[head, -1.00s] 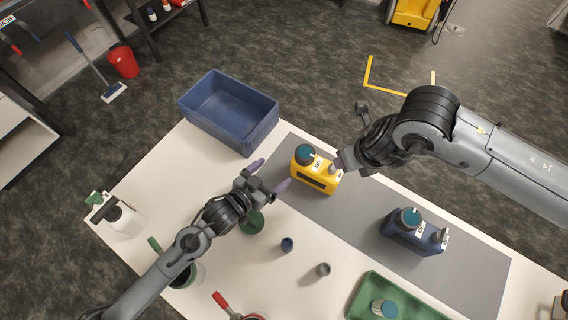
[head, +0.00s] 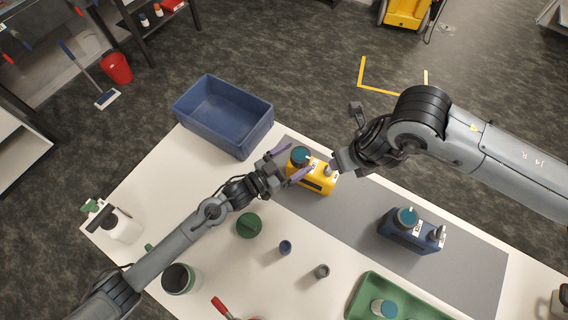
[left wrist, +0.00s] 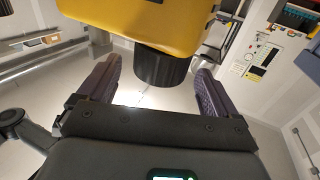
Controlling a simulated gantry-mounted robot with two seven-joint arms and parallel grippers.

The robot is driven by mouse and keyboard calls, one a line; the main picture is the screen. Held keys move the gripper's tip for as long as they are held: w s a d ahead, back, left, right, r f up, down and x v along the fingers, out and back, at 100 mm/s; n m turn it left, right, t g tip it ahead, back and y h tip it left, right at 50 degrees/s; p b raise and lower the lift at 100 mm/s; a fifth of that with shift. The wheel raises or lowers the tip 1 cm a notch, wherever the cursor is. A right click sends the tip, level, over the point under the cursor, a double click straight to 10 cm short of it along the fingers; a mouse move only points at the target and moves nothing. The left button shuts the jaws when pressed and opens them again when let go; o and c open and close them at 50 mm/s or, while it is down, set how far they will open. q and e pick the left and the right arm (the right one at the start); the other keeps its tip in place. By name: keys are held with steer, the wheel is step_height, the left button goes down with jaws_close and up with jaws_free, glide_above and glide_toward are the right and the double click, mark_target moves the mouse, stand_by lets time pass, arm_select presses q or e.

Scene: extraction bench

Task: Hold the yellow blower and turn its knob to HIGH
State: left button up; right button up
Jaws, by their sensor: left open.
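The yellow blower (head: 318,181) stands on the grey mat, with a teal-topped knob (head: 300,154) on its left part and a small grey post on its right. My left gripper (head: 299,158) is open, its purple fingers on either side of the knob. In the left wrist view the yellow body (left wrist: 140,18) fills the top, and a dark cylinder (left wrist: 162,66), seemingly the knob's side, sits between the open fingers (left wrist: 152,78), with gaps visible. My right gripper (head: 340,163) is at the blower's right end; its fingers are mostly hidden and its grip is unclear. The knob's setting is too small to read.
A blue bin (head: 225,115) stands behind and left of the blower. A blue blower-like unit (head: 405,233) sits on the mat to the right. A green lid (head: 249,226), small cups (head: 286,247) and a green tray (head: 362,306) are nearer the front.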

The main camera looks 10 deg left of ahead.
arm_select(q)
steer(key=shift+x, duration=1.4)
steer(key=shift+c, duration=0.3)
steer(key=c, duration=1.2)
steer(key=shift+c, duration=0.2)
